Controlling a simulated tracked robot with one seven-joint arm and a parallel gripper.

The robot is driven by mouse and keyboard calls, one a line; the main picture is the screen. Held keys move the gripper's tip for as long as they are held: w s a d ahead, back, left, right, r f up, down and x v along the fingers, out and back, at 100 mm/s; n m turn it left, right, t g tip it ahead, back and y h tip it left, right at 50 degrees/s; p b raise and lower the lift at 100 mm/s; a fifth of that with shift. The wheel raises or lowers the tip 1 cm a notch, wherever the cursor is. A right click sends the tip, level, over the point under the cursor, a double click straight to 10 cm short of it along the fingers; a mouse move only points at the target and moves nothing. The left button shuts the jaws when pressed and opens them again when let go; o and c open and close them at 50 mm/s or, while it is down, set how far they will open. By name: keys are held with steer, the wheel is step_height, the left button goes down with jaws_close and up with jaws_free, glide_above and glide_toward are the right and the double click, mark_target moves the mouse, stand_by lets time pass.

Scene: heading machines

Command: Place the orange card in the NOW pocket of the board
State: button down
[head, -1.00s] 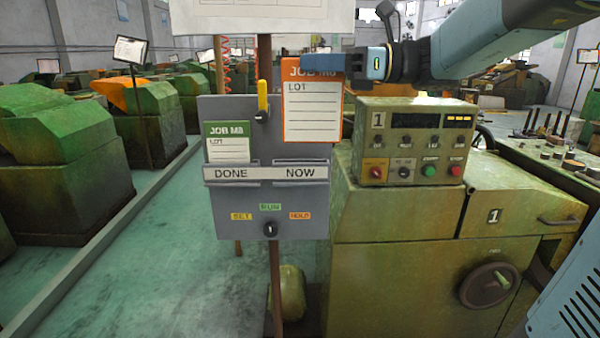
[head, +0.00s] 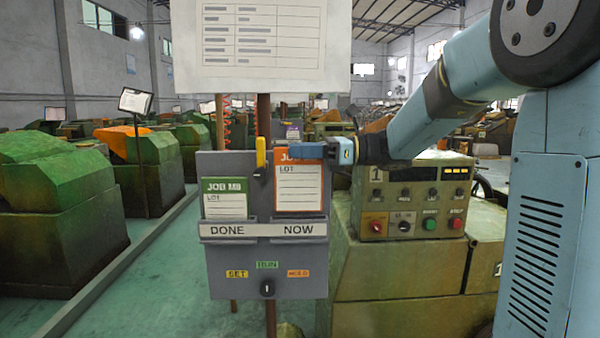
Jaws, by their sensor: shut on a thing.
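The orange-bordered card (head: 299,188) is upright in front of the right half of the grey board (head: 240,270), above the NOW pocket (head: 299,230). Its lower edge shows just above the pocket's lip; I cannot tell how far it stands off the board. My gripper (head: 308,151) is shut on the card's top edge and covers part of its heading. The green-bordered card (head: 224,198) sits in the DONE pocket (head: 228,231) to the left.
A yellow lever (head: 261,153) sticks up at the board's top, close left of the orange card. A black knob (head: 267,289) is at the bottom. A white sheet (head: 260,45) hangs above. A green machine with a control panel (head: 415,212) stands at right.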

mark_target(301, 175)
steer(key=shift+w+f, duration=0.3)
steer(key=shift+f, duration=0.55)
steer(key=shift+w+f, duration=0.25)
steer(key=shift+f, duration=0.6)
steer(key=shift+w+f, duration=0.3)
steer(key=shift+f, duration=0.55)
steer(key=shift+a+f, duration=0.1)
steer(key=shift+f, duration=0.55)
steer(key=c, duration=1.1)
jaws_free()
steer(key=shift+r, duration=0.1)
